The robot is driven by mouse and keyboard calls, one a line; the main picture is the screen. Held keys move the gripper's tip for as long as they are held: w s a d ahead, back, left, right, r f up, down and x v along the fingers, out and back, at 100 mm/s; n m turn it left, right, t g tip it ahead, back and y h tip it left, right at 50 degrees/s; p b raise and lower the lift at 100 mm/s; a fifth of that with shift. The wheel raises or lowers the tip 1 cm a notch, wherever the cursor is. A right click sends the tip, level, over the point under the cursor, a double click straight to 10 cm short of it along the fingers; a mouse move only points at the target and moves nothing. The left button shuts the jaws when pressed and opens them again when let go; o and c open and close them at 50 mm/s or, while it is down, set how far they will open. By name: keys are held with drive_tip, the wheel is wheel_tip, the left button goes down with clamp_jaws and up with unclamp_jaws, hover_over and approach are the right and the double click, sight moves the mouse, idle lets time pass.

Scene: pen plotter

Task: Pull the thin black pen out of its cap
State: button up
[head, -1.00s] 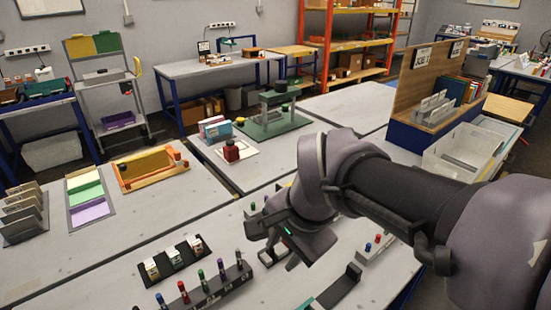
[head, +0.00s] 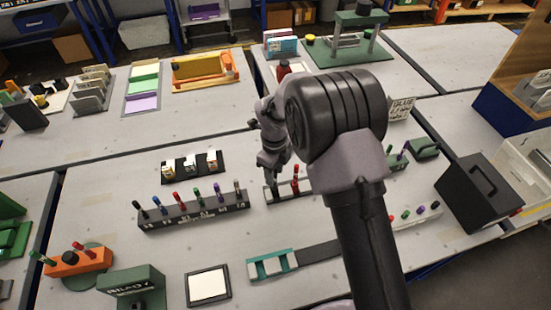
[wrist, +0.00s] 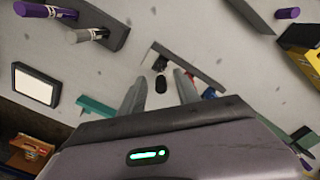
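My gripper (head: 272,178) points down over a small dark holder (head: 305,186) at the middle of the table. A red pen stands upright in this holder (head: 295,185), to the right of my fingers. In the wrist view my two fingers (wrist: 160,90) are apart, with a gap on both sides of a small black upright thing (wrist: 160,86). It looks like the black pen's end seen from above, but I cannot be sure. The holder also shows there (wrist: 187,66). The cap is not clearly seen.
A black rack (head: 205,210) with several coloured pens stands to the left. A small black tray (head: 192,166) holds little boxes behind it. A teal block (head: 270,265) and a white pad (head: 208,286) lie in front. A black box (head: 478,190) stands at right.

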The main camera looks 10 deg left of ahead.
sight(275, 187)
wheel_tip(275, 187, down, 6)
drive_tip(key=shift+f+b, duration=0.1)
drive_tip(key=shift+b, duration=0.4)
clamp_jaws()
unclamp_jaws()
wheel_tip(275, 187, up, 17)
drive_tip(key=p, duration=0.4)
drive_tip(key=shift+r, duration=0.2)
